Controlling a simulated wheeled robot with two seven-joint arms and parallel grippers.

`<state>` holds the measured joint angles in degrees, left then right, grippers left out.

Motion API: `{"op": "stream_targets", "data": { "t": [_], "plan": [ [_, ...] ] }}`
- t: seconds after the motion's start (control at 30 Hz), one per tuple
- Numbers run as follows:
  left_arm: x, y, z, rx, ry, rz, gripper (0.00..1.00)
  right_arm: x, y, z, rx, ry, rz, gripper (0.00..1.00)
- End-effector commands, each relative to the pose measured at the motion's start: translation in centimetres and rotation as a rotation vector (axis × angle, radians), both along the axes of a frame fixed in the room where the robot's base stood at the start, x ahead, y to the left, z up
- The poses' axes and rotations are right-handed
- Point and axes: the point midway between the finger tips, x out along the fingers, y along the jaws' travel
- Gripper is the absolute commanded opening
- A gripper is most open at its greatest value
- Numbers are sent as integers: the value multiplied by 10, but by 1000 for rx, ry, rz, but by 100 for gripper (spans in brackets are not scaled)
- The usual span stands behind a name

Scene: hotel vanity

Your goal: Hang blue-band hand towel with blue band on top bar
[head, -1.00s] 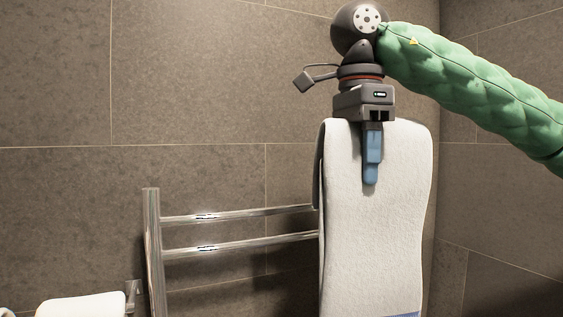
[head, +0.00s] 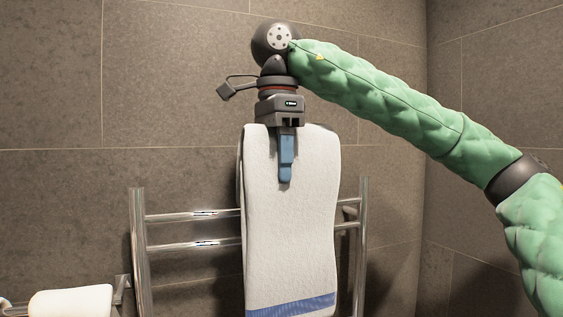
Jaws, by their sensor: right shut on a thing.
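The white hand towel (head: 312,215) hangs folded from my right gripper (head: 286,165), with its blue band (head: 292,306) near the lower edge. The right gripper is shut on the towel's upper part, one blue finger showing on the near face. The chrome rack's top bar (head: 185,216) runs behind the towel, whose upper end is above bar height in the picture. The towel hides the middle of the bars. I cannot tell whether it touches them. My left gripper is not in view.
A second bar (head: 180,247) lies below the top one, between a left post (head: 138,250) and a right post (head: 361,245). Tiled walls stand behind and at right.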

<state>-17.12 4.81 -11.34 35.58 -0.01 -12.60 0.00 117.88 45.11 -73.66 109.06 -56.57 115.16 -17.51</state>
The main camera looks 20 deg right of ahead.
Motion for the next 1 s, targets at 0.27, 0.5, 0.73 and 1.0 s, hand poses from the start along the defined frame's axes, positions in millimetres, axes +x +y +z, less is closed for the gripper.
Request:
{"op": "stream_targets", "data": {
  "t": [0.27,0.5,0.73,1.0],
  "plan": [
    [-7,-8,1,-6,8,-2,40,18,1,0,0,0,0,25],
    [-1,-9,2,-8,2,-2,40,34,2,0,0,0,0,25],
    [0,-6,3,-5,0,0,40,48,2,0,0,0,0,25],
    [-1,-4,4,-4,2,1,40,66,3,0,0,0,0,25]
  ]
}}
